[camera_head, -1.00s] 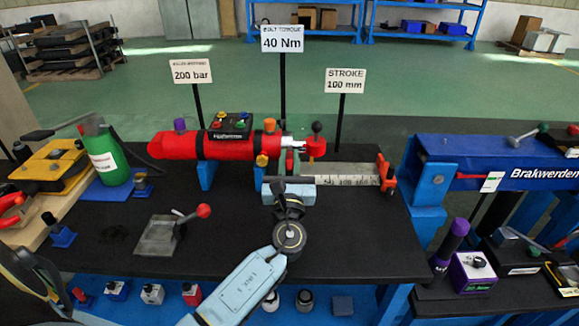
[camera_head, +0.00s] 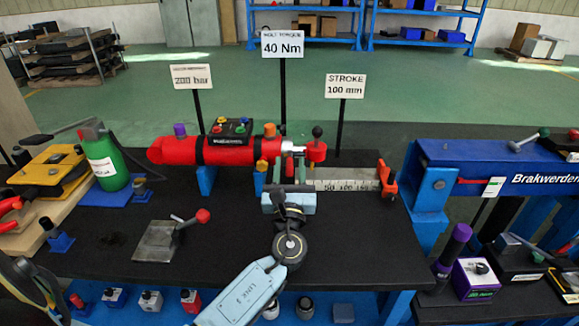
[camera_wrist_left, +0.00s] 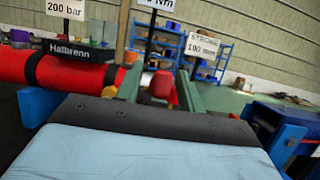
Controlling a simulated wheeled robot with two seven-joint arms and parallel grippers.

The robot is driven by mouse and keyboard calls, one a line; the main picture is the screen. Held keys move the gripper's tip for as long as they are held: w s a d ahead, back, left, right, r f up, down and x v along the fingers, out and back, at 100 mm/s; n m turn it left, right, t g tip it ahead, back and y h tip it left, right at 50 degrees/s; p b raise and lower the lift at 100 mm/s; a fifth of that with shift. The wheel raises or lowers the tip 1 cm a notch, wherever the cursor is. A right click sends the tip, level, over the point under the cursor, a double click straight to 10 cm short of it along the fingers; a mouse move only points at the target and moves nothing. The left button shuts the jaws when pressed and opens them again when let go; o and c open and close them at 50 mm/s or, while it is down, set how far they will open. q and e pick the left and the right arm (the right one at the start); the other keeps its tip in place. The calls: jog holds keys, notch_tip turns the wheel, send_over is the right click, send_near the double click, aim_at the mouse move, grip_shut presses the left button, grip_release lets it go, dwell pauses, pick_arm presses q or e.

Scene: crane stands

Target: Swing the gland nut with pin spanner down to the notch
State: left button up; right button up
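The red gland nut (camera_head: 316,152) sits at the right end of the red cylinder (camera_head: 230,150). Its pin spanner (camera_head: 317,132) has a dark ball knob and stands upright. My left gripper (camera_head: 290,170) is just left of and in front of the nut, with its two dark green fingers pointing away from me. In the left wrist view the fingers are apart, and a red knob-like part (camera_wrist_left: 161,82), probably the nut, shows beyond the gap between them. Nothing appears gripped. I cannot make out the notch. My right gripper is out of view.
A ruler strip (camera_head: 345,184) with a red-orange stop (camera_head: 387,179) lies right of the gripper. Sign posts stand behind the cylinder. A plate with a red-knobbed lever (camera_head: 165,238) is at front left. The black table (camera_head: 360,245) is bare at front right.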

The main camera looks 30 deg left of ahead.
pick_arm(q)
jog(key=v, duration=0.7)
jog(key=shift+r, duration=0.1)
